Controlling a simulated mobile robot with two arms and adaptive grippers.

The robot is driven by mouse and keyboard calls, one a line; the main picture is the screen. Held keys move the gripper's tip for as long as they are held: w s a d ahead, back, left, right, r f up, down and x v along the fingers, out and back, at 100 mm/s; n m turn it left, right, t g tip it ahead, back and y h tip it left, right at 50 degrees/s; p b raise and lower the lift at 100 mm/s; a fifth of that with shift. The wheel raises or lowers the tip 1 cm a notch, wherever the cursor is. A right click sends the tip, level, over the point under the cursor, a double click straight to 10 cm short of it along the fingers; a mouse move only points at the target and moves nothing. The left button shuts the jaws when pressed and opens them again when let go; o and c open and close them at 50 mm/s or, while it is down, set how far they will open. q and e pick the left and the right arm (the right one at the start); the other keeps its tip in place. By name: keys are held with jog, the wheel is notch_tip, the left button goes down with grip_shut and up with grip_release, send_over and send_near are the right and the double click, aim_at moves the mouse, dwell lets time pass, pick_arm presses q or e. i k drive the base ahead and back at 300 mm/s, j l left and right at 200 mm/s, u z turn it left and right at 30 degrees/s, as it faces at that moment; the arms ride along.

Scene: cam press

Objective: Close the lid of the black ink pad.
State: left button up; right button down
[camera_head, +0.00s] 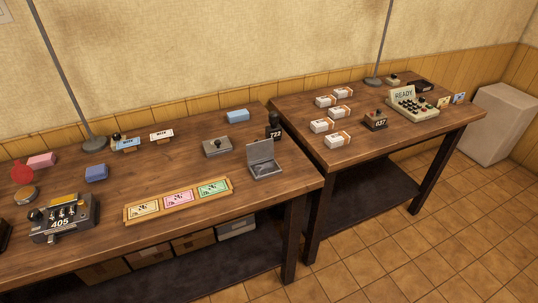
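A grey hinged case (266,168) stands near the right front corner of the left table, with its lid (261,150) raised. It looks like the ink pad, though its inside shows grey and I cannot make out a black pad surface. The lid stands up at the back of the case, its open side facing the front. Neither of my grippers shows in this view.
A dark stamp marked 722 (274,127) stands just behind the case. A grey box with a knob (217,147) lies to its left, and a tray of coloured notes (180,201) at the front left. The right table (355,168) stands beyond a narrow gap.

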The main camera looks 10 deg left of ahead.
aim_at(259, 150)
jog(key=j+z, duration=0.3)
jog(key=j, duration=0.5)
jog(key=k+j+z, duration=0.1)
jog(key=j+z, duration=0.2)
jog(key=j, duration=0.5)
